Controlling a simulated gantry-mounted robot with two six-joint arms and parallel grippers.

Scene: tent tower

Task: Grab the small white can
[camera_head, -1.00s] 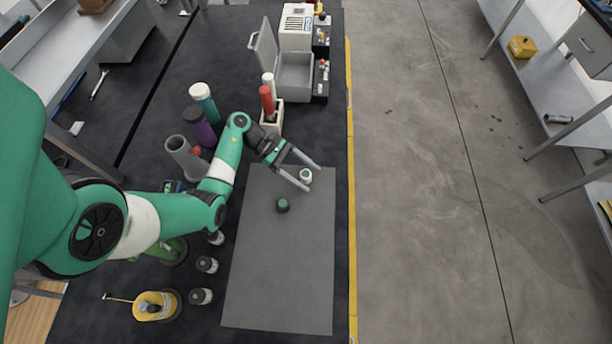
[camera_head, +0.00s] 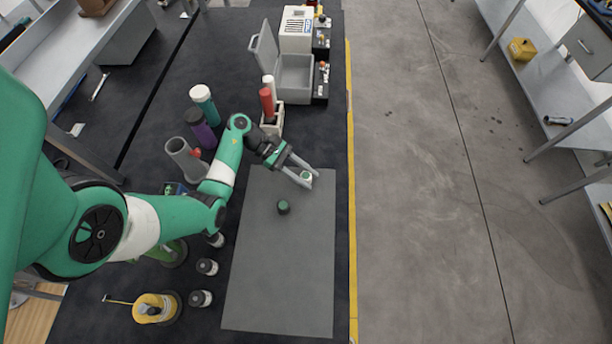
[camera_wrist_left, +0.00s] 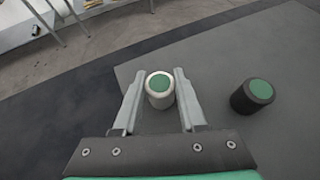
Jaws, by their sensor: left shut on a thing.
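The small white can (camera_head: 306,176) with a green top stands upright near the far right corner of the grey mat. My left gripper (camera_head: 302,177) has its fingers on either side of the can and is shut on it. In the left wrist view the white can (camera_wrist_left: 159,89) sits between the fingertips of the left gripper (camera_wrist_left: 160,88). A small dark can with a green top (camera_head: 283,207) stands on the mat nearby, and it also shows at the right in the left wrist view (camera_wrist_left: 252,96). My right gripper is not in view.
The grey mat (camera_head: 275,280) is otherwise clear. An open grey box (camera_head: 294,78) is at the back. A holder with a red bottle (camera_head: 267,101) stands behind the gripper. Small dark jars (camera_head: 201,298) stand left of the mat.

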